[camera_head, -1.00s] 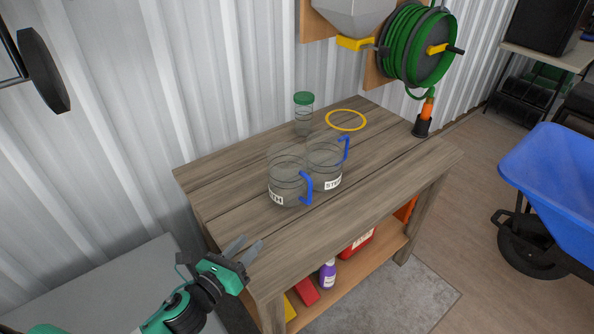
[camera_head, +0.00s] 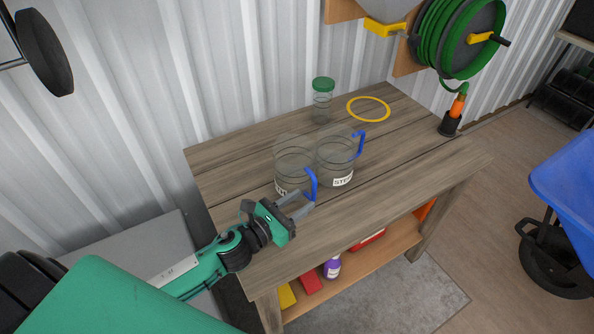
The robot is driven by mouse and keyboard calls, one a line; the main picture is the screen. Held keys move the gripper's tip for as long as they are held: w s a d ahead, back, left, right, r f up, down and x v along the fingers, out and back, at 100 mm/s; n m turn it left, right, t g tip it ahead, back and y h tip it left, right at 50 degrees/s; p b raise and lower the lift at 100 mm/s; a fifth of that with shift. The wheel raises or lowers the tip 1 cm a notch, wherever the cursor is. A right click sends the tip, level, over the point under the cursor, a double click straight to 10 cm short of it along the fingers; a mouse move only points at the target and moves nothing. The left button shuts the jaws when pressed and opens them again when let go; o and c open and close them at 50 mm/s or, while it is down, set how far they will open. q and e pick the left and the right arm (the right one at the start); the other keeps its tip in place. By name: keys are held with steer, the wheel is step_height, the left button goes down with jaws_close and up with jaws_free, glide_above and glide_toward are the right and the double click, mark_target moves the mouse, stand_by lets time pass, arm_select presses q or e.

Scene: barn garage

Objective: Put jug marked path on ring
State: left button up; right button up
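Two clear jugs with blue handles stand side by side on the wooden workbench (camera_head: 232,160). The left jug (camera_head: 291,162) has a white label, now partly hidden by my gripper; its last letters looked like "TH" earlier. The right jug (camera_head: 336,160) has a label beginning "STE". A flat yellow ring (camera_head: 369,121) lies at the back of the bench, behind and right of the jugs, with nothing on it. My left gripper (camera_head: 308,200) is open at the lower end of the left jug's blue handle. I cannot tell whether it touches the handle. My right gripper is out of view.
A clear jar with a green lid (camera_head: 323,99) stands left of the ring. An orange-tipped nozzle in a black holder (camera_head: 450,124) stands at the right back corner. The bench's right front is clear. A lower shelf holds a purple bottle (camera_head: 332,268).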

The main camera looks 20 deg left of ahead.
arm_select(q)
steer(key=shift+x, duration=1.3)
steer(key=p+x, duration=0.1)
steer(key=x, duration=0.3)
steer(key=shift+w+a+r+p, duration=0.1)
steer(key=shift+p, duration=0.2)
steer(key=shift+w+d, duration=0.2)
steer(key=shift+w, duration=0.25)
jaws_close()
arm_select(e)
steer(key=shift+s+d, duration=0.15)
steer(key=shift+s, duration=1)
